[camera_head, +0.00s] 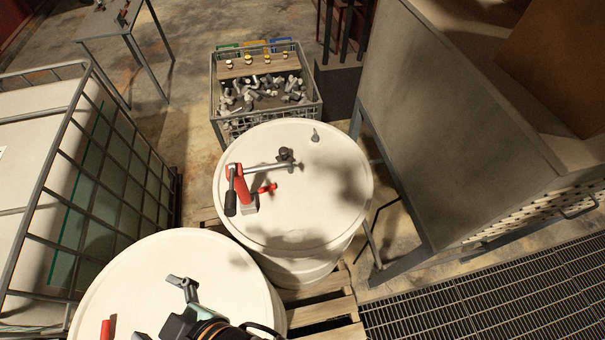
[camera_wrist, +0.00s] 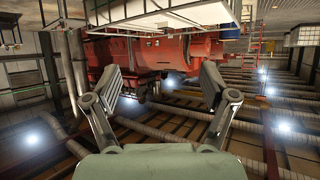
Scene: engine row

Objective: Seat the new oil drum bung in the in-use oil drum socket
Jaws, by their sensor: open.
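A white drum (camera_head: 345,205) stands in the middle of the head view. A red and grey fitting with a lever (camera_head: 243,187) is on its lid, and a small dark grey plug-like piece (camera_head: 315,136) is near the lid's far edge. I cannot tell whether that piece is the bung. A second white drum (camera_head: 120,270) stands nearer, with a red piece (camera_head: 106,328) at the frame's bottom. My gripper (camera_head: 165,310) is over this nearer drum. In the wrist view its fingers (camera_wrist: 167,88) are apart with nothing between them. No socket opening can be made out.
A crate (camera_head: 272,128) behind the drums holds many grey metal parts and a wooden strip (camera_head: 258,67) with several small capped pieces. A caged tank (camera_head: 50,150) stands left and a large grey cabinet (camera_head: 455,130) right. A pallet (camera_head: 325,305) lies under the drums.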

